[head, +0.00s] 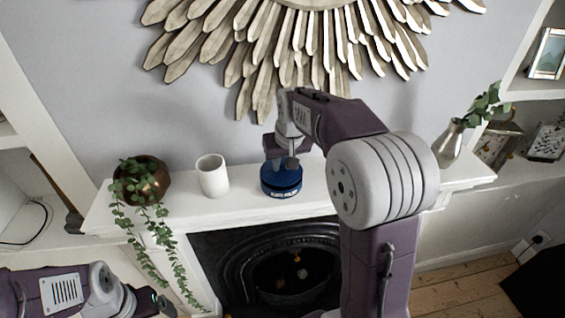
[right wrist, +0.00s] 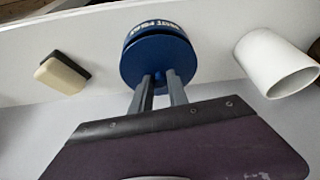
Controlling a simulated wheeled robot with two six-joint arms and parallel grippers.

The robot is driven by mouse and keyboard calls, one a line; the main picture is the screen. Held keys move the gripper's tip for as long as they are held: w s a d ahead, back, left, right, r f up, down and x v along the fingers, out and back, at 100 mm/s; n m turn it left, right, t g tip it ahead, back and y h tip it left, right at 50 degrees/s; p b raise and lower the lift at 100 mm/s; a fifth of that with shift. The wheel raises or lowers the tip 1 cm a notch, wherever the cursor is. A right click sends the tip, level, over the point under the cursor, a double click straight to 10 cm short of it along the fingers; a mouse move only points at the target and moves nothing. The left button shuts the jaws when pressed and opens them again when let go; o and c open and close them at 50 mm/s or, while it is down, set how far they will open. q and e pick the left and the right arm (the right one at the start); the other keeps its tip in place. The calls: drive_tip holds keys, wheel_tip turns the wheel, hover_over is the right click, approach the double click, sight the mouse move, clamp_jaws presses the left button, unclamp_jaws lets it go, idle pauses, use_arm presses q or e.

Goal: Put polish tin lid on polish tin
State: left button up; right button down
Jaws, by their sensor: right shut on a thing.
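The blue polish tin (head: 282,191) with white lettering stands on the white mantelpiece; its lettered side also shows in the right wrist view (right wrist: 152,27). The round blue lid (head: 279,173) is right above the tin, roughly lined up with it. A dark line shows between them in the right wrist view; I cannot tell whether the lid touches the tin. My right gripper (head: 284,161) points down and is shut on the lid (right wrist: 150,62), its two fingers close together. My left gripper (head: 160,302) is low at the left, away from the mantelpiece; its fingers are unclear.
A white cup (head: 212,176) stands left of the tin. A copper pot (head: 150,186) with a trailing plant is farther left. A silver vase (head: 450,143) stands at the right end. A cream and black block (right wrist: 62,73) shows in the right wrist view. The fireplace (head: 270,270) is below.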

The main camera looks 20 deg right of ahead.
drive_tip(key=shift+f+b, duration=0.55)
drive_tip(key=shift+f, duration=0.25)
drive_tip(key=c, duration=1.2)
unclamp_jaws()
drive_tip(key=shift+r, duration=0.1)
wheel_tip(320, 180, up, 7)
drive_tip(key=p, duration=0.6)
drive_tip(key=shift+p, duration=0.35)
